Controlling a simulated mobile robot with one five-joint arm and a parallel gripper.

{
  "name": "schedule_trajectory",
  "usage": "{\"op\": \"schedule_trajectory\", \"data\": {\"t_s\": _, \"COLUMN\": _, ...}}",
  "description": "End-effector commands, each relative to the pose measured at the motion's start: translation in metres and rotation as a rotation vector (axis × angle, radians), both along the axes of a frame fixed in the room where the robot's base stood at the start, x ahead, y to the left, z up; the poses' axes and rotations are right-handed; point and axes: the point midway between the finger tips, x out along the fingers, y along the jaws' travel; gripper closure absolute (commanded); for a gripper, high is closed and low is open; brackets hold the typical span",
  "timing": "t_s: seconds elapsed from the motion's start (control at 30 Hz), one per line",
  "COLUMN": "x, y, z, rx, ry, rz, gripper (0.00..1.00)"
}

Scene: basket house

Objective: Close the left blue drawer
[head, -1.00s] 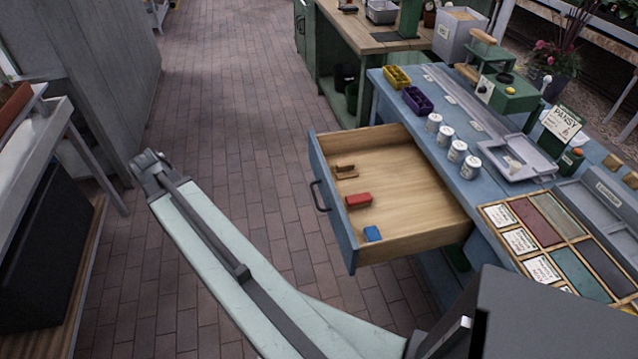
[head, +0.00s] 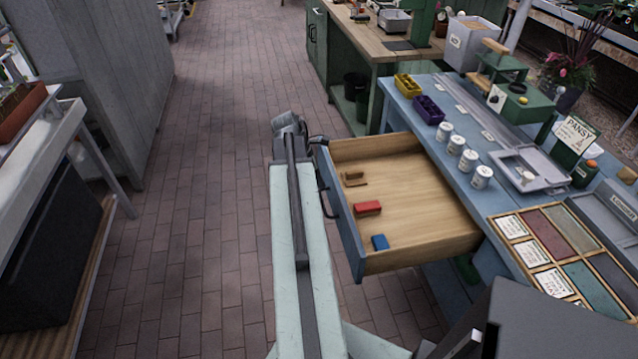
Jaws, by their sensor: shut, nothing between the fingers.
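The left blue drawer (head: 343,215) is pulled far out of the blue workbench (head: 400,105). Its blue front faces left and has a dark handle (head: 325,189). Inside lie a brown wooden piece (head: 354,179), a red block (head: 367,208) and a blue block (head: 380,242). My arm reaches up along the outer side of the drawer front. My gripper (head: 318,139) is a small dark shape at the arm's far end, shut and empty, at the far top corner of the front. Whether it touches the front cannot be told.
White tins (head: 457,145) and yellow (head: 407,85) and purple (head: 428,110) trays stand on the bench top. A divided seed box (head: 540,240) is at its near end. Brick floor (head: 215,160) is free to the left, up to a grey cabinet (head: 90,70).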

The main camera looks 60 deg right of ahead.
Motion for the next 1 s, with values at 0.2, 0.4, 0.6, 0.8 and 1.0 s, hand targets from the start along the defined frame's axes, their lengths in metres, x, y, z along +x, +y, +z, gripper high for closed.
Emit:
{"op": "schedule_trajectory", "data": {"t_s": 0.2, "x": -0.013, "y": -0.011, "z": -0.051, "rx": -0.001, "ry": 0.0, "rz": -0.002, "gripper": 1.0}}
{"op": "schedule_trajectory", "data": {"t_s": 0.4, "x": -0.019, "y": -0.016, "z": -0.062, "rx": -0.001, "ry": -0.001, "rz": -0.003, "gripper": 1.0}}
{"op": "schedule_trajectory", "data": {"t_s": 0.6, "x": -0.019, "y": -0.016, "z": -0.059, "rx": 0.0, "ry": -0.001, "rz": -0.003, "gripper": 1.0}}
{"op": "schedule_trajectory", "data": {"t_s": 0.8, "x": -0.02, "y": -0.018, "z": -0.059, "rx": 0.0, "ry": 0.0, "rz": -0.001, "gripper": 1.0}}
{"op": "schedule_trajectory", "data": {"t_s": 1.0, "x": -0.024, "y": -0.024, "z": -0.059, "rx": 0.0, "ry": 0.0, "rz": 0.022, "gripper": 1.0}}
